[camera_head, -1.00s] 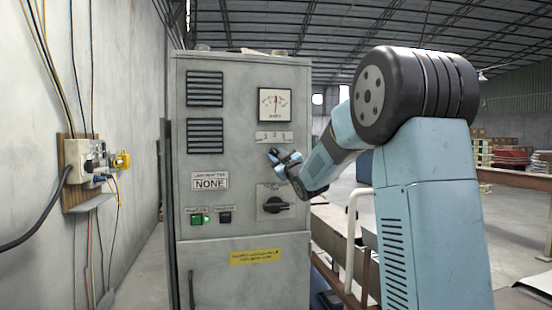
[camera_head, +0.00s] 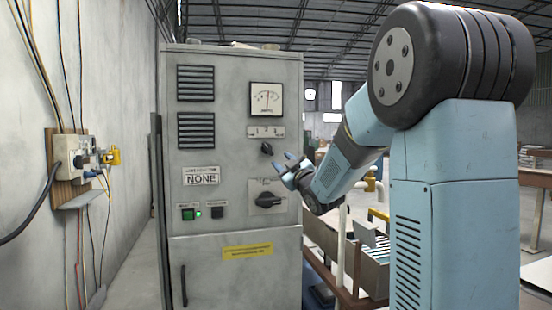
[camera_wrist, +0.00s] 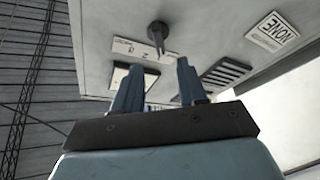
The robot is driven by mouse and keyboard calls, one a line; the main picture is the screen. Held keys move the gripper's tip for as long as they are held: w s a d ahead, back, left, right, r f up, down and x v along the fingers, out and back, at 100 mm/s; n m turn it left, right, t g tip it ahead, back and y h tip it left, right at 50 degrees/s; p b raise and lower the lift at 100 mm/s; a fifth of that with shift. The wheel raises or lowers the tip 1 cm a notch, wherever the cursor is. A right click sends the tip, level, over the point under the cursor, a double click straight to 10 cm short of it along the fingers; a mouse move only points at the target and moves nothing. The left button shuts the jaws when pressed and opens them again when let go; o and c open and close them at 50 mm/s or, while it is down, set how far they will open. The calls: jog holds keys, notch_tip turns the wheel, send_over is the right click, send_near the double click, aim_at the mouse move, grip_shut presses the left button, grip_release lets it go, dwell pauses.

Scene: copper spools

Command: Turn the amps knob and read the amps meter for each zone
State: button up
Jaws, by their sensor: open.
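The small black amps knob (camera_head: 267,149) sits on the grey cabinet front, under a label plate (camera_head: 266,132) marked 1, 2, 3. It also shows in the wrist view (camera_wrist: 157,33), ahead of and between my fingers. The amps meter (camera_head: 266,98) is a white dial with a red needle standing near the middle; its numbers are too small to read. My gripper (camera_head: 288,163) is open and empty, just right of and below the knob, apart from it. In the wrist view my gripper's two fingers (camera_wrist: 156,85) are spread.
The cabinet (camera_head: 230,290) also carries a larger black rotary switch (camera_head: 268,200), a lit green button (camera_head: 188,213), a black button (camera_head: 217,212) and a NONE plate (camera_head: 201,176). A wall socket board (camera_head: 66,170) is at left. A brown rail and bin stand right of the cabinet.

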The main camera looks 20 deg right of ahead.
jog(key=shift+v, duration=1.9)
jog(key=s+a+f+m+g+h, duration=0.1)
jog(key=s+f+m+g, duration=0.2)
jog(key=s, duration=0.9)
jog(key=s+a+f+m+g+h, duration=0.1)
jog(key=s+f+m+g+h, duration=0.1)
jog(key=s+f+g, duration=0.5)
jog(key=s+a+f+m+g+h, duration=0.1)
jog(key=s+f+m+g, duration=0.4)
jog(key=s, duration=1.1)
jog(key=shift+s+a+h, duration=0.35)
jog(key=shift+a+h, duration=0.05)
jog(key=shift+a, duration=0.1)
jog(key=shift+f, duration=0.1)
